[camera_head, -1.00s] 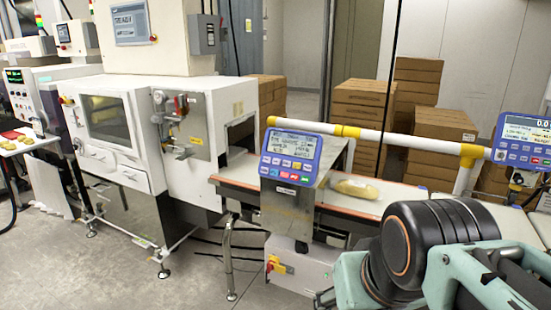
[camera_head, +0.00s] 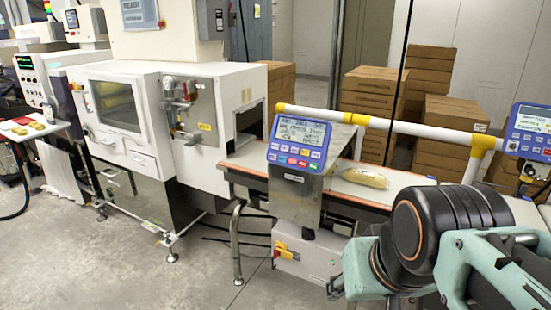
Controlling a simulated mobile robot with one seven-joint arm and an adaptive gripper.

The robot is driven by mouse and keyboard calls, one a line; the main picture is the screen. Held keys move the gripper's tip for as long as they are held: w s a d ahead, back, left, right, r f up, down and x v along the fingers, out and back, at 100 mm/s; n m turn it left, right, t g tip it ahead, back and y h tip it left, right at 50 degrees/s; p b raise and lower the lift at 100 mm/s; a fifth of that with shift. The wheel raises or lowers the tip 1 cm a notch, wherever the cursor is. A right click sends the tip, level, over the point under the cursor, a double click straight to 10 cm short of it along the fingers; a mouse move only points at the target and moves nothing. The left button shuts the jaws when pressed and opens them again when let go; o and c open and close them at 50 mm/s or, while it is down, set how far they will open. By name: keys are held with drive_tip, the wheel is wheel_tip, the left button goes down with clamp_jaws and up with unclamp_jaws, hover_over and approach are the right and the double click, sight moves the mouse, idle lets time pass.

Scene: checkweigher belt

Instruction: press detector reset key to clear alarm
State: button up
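A blue control panel (camera_head: 298,144) with a lit screen and rows of small keys, some coloured, stands on a steel bracket in front of the belt. Its key labels are too small to read. A second blue panel (camera_head: 528,134) is cut off at the right edge. A white cabinet with a green display (camera_head: 26,63) stands at the far left. I cannot tell which key is the detector reset key. My arm, with black and teal links, fills the lower right, apart in the picture from the first panel's keys. My gripper's fingers cannot be made out.
A bagged product (camera_head: 361,178) lies on the belt (camera_head: 412,181). A white-and-yellow rail (camera_head: 395,127) runs above it. A large white machine (camera_head: 165,105) stands left. Stacked cartons (camera_head: 425,80) are behind. A signal light (camera_head: 48,8) is at top left. Floor at lower left is clear.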

clamp_jaws()
idle(1.3)
